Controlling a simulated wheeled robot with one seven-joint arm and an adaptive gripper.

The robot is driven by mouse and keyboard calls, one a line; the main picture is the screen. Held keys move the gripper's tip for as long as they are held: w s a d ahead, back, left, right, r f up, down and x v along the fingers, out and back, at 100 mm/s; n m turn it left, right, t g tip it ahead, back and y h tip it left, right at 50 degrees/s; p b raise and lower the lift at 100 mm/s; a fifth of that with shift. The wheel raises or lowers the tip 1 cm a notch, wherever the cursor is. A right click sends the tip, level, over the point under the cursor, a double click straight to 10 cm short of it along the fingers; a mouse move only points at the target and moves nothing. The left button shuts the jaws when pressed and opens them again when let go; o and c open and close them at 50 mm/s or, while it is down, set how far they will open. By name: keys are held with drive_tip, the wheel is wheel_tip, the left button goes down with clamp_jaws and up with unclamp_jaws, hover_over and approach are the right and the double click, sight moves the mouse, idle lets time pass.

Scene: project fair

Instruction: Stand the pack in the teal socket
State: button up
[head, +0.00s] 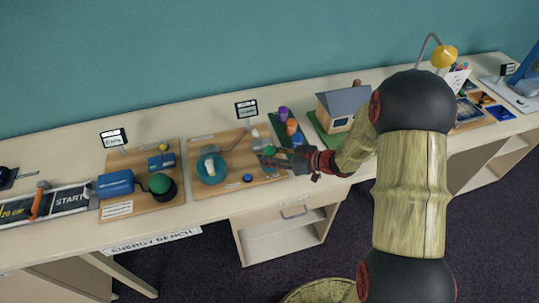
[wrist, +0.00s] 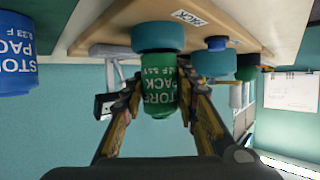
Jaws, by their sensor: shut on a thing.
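My gripper (wrist: 158,92) is shut on a green pack (wrist: 160,115) printed "STORE PACK"; the wrist view appears upside down. A teal round piece (wrist: 158,37), apparently the teal socket, stands on the wooden board (wrist: 105,25), directly in line with the pack's end. The pack's end meets or overlaps its rim; I cannot tell whether it is seated inside. The pack looks about square to the board. In the head view, my gripper (head: 270,160) is over the right part of the wooden board (head: 226,186), and little of the held pack shows.
A blue pack (wrist: 15,65) is at the wrist view's left edge. A model house (head: 341,107) stands to the right.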

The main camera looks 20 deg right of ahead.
drive_tip(key=shift+f, duration=0.5)
drive_tip(key=o, duration=0.9)
drive_tip(key=shift+r, duration=0.1)
drive_tip(key=shift+s+d+r+p, duration=0.3)
drive_tip(key=shift+s+d+p, duration=0.1)
drive_tip(key=shift+d, duration=0.1)
drive_tip(key=shift+p+v, duration=3.25)
drive_tip(key=shift+v, duration=1.55)
drive_tip(key=shift+f, duration=0.15)
